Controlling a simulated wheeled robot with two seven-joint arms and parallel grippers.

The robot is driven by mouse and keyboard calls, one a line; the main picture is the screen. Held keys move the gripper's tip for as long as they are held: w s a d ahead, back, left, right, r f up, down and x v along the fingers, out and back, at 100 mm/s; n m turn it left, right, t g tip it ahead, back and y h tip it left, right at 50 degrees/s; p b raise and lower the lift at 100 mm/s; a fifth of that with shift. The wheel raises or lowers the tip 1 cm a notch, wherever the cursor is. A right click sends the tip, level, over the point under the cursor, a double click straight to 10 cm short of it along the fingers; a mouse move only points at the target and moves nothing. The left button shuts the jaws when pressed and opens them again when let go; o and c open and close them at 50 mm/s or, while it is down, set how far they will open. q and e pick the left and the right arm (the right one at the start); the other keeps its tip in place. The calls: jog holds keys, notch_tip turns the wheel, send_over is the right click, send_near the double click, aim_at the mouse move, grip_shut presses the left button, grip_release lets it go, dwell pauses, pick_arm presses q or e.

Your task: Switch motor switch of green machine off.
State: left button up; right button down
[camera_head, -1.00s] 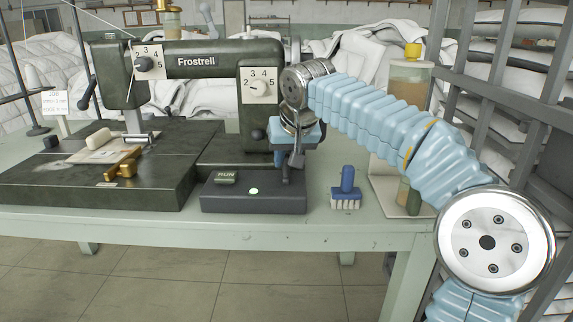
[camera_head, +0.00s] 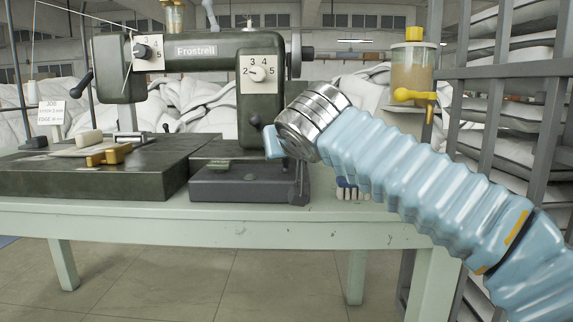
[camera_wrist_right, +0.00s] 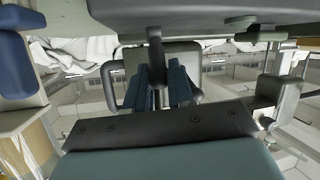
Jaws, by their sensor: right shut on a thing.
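The green machine (camera_head: 215,55), labelled Frostrell, stands on the table. A dark switch box (camera_head: 249,186) with a low green RUN piece (camera_head: 218,165) sits at its front right. The box top is seen nearly edge-on, and no lit lamp can be made out. My left gripper is out of view.
The pale green table (camera_head: 150,217) has a clear front edge. A blue brush (camera_head: 350,190) is partly hidden behind my right arm. A bottle with a yellow cap (camera_head: 412,65) stands behind. Grey shelving with duvets (camera_head: 500,110) is at the right, and white duvets lie behind the machine.

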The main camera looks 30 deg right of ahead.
dwell(0.3)
jog(key=c, duration=1)
grip_release()
jog(key=v, duration=0.7)
jog(key=p+v, duration=0.1)
jog(key=v, duration=0.6)
jog(key=shift+f, duration=0.25)
